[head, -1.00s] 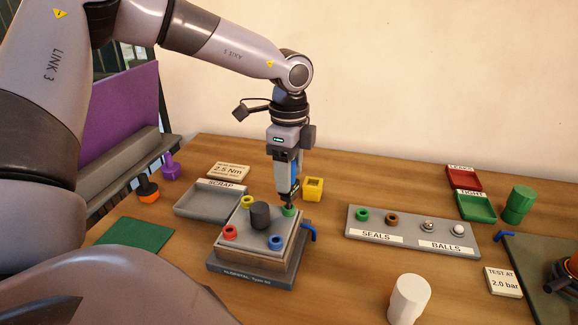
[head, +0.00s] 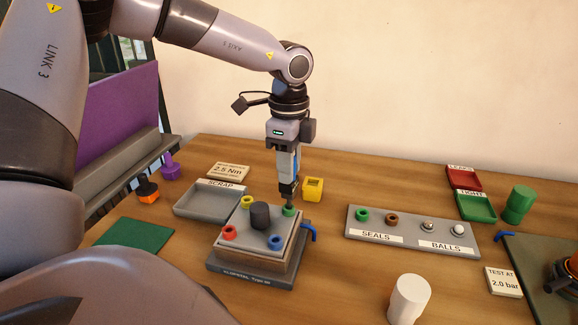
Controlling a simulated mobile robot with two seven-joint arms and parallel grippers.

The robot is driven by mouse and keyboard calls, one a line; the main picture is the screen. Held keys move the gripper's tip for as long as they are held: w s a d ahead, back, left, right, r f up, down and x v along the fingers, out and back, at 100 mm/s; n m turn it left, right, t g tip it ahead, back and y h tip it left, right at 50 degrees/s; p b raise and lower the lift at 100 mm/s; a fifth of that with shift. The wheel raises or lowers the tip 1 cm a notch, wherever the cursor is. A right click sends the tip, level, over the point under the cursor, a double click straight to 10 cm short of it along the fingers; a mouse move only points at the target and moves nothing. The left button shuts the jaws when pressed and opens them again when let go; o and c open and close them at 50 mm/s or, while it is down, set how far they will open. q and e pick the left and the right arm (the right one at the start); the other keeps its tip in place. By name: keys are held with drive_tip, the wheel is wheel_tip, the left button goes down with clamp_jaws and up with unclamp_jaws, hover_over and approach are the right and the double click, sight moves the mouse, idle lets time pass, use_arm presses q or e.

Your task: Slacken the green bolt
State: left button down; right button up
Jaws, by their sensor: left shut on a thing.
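The green bolt (head: 288,211) sits at the back right corner of a grey square block (head: 262,262) with a dark round post (head: 261,215) in its middle. Yellow (head: 247,202), red (head: 229,232) and blue (head: 276,242) bolts sit at the other corners. My left gripper (head: 288,188) points straight down, shut on a slim blue and dark tool (head: 294,166). The tool's dark tip is at the green bolt and hides part of its top. I cannot tell how firmly the tip is seated. My right gripper is not in view.
A grey scrap tray (head: 205,203) stands behind left of the block, and a yellow square holder (head: 313,189) behind right. A seals and balls tray (head: 412,232) and white cylinder (head: 408,300) stand further right.

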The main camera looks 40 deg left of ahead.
use_arm(q)
drive_tip(key=shift+r, duration=0.15)
drive_tip(key=shift+r+p, duration=0.7)
drive_tip(key=shift+r, duration=0.65)
drive_tip(key=shift+r, duration=0.1)
